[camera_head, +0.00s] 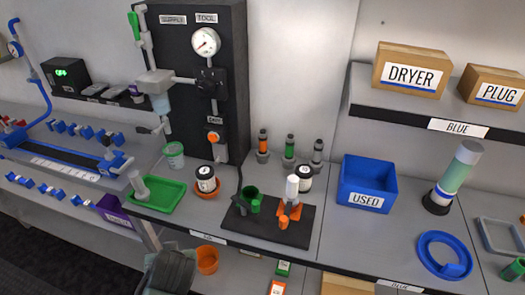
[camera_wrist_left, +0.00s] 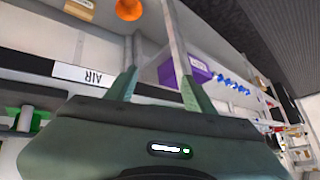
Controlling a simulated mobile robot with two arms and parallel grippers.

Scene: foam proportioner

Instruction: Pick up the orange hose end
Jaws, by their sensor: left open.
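An upright orange-banded black fitting (camera_head: 263,146) stands in a grey base at the back of the bench, left of similar green and grey ones. A small orange fitting (camera_head: 284,214) stands on a black mat (camera_head: 262,230); I cannot tell which of these is the orange hose end. My left gripper (camera_wrist_left: 160,73) is open and empty in the left wrist view. Its dark green body (camera_head: 170,271) shows at the bottom left of the head view, low in front of the bench and well apart from both orange pieces. My right gripper is not in view.
A green tray (camera_head: 176,187), a white-lidded jar (camera_head: 206,180) and a blue USED bin (camera_head: 389,184) stand on the bench. An orange cup (camera_head: 207,259) is on the lower shelf. The bench's front edge, with an AIR label (camera_wrist_left: 80,74), is close to my left gripper.

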